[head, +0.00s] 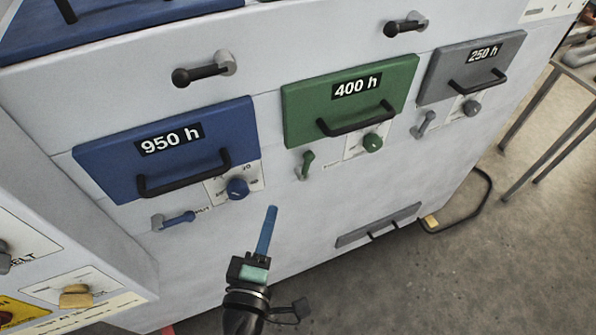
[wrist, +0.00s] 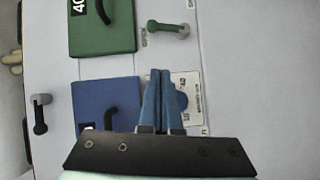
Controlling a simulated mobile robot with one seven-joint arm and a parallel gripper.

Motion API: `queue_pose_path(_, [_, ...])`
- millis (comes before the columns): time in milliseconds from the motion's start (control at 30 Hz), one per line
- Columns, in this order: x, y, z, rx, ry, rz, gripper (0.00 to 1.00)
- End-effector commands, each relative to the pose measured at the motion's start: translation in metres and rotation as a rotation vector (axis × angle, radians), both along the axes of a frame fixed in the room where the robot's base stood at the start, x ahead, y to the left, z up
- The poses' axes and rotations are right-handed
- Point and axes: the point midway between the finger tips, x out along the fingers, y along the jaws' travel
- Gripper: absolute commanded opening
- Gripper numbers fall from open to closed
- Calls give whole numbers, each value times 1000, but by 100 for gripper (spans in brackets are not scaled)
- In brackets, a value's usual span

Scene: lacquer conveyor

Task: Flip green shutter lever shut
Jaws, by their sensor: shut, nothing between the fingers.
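The green shutter lever (head: 306,163) sits on the white machine wall below the green 400 h panel (head: 300,102). It points up from its grey pivot in the head view. In the wrist view the lever (wrist: 167,27) lies near the top, beside an OPEN label at its green end. My gripper (head: 271,210), with blue fingers, is shut and empty. It is below and left of the lever in the head view, apart from it. In the wrist view my fingertips (wrist: 160,73) overlap the blue panel's knob area.
The blue 950 h panel (head: 100,160) has a knob (head: 237,188) and a blue lever (head: 178,220) pointing right. A grey 250 h panel (head: 440,75) and its grey lever (head: 426,121) are to the right. Bar handles stick out of the panels. A green knob (head: 373,143) is right of the green lever.

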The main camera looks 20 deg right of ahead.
Motion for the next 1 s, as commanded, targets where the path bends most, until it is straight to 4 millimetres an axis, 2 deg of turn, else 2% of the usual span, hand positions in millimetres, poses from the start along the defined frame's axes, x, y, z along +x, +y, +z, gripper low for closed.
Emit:
queue_pose_path(467, [80,-49,-7,2,-1,-2,0])
queue_pose_path(600, [83,-70,-11,2,2,-4,0])
queue_pose_path(700, [86,-79,-13,1,0,-2,0])
queue_pose_path(1000, [87,-87,-16,2,1,-1,0])
